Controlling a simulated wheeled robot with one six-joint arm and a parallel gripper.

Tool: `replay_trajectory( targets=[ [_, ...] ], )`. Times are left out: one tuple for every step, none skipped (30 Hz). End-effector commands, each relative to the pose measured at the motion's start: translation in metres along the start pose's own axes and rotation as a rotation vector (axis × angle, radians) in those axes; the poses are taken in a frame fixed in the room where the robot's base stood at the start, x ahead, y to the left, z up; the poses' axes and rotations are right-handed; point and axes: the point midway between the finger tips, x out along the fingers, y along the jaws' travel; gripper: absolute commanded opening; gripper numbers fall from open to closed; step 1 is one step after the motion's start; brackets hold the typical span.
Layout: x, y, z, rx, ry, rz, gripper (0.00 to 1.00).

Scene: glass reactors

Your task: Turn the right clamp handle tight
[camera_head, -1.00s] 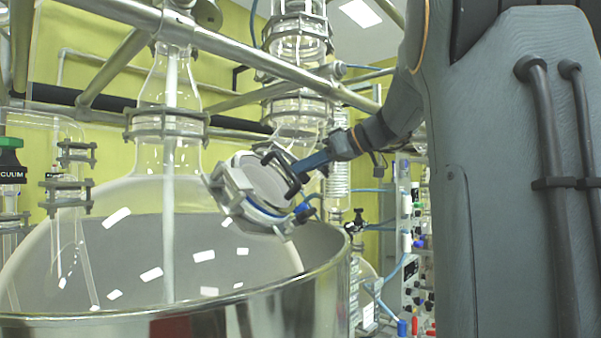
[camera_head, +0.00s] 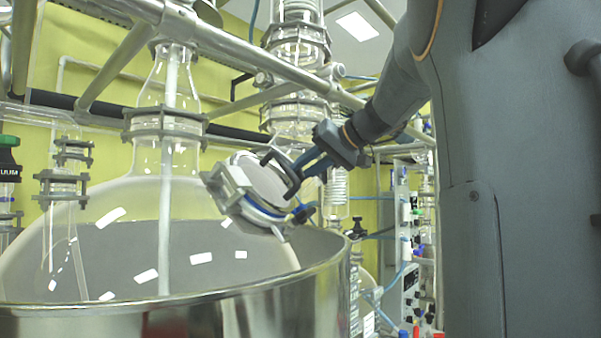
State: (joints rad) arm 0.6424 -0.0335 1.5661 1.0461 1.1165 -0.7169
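A round pale cover (camera_head: 262,182) with a grey clamp frame (camera_head: 228,188) sits tilted on the vessel's side opening, in the middle of the view. A small dark and blue piece, perhaps the right clamp handle (camera_head: 302,213), shows at the cover's lower right edge. My gripper (camera_head: 289,172), with blue and black parts, reaches down from the upper right. Its dark tip lies over the cover's right side, just above that piece.
A large round glass flask (camera_head: 110,225) stands in a shiny metal bath (camera_head: 250,305) below and left. A metal rail (camera_head: 265,65) crosses above. A glass column (camera_head: 297,100) stands behind my gripper. Shelves with bottles (camera_head: 408,240) stand at right.

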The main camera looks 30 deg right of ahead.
Motion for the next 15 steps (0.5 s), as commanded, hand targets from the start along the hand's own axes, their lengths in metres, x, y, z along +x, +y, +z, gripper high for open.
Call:
replay_trajectory(
  targets=[
    [-0.0002,-0.0007,0.0002,0.011,-0.001,0.003,0.00],
    [-0.0003,-0.0006,0.0002,0.018,-0.001,0.006,0.00],
    [-0.0003,-0.0004,0.0002,0.026,-0.001,0.008,0.00],
    [-0.0003,-0.0004,0.0002,0.031,-0.001,0.010,0.00],
    [-0.0003,-0.0003,0.0002,0.035,-0.001,0.011,0.00],
    [-0.0003,-0.0003,0.0002,0.039,-0.001,0.013,0.00],
    [-0.0003,-0.0002,0.0002,0.041,-0.001,0.013,0.00],
    [-0.0003,-0.0002,0.0002,0.044,-0.001,0.014,0.00],
    [-0.0003,-0.0002,0.0001,0.046,-0.001,0.014,0.00],
    [-0.0003,-0.0001,0.0001,0.046,-0.001,0.015,0.00],
    [-0.0003,-0.0001,0.0002,0.047,-0.001,0.015,0.00],
    [-0.0003,-0.0001,0.0002,0.047,-0.001,0.015,0.00],
    [-0.0003,-0.0001,0.0002,0.047,-0.001,0.015,0.00],
    [-0.0003,-0.0001,0.0002,0.047,-0.001,0.015,0.00],
    [-0.0003,-0.0001,0.0002,0.046,-0.001,0.015,0.00]
  ],
)
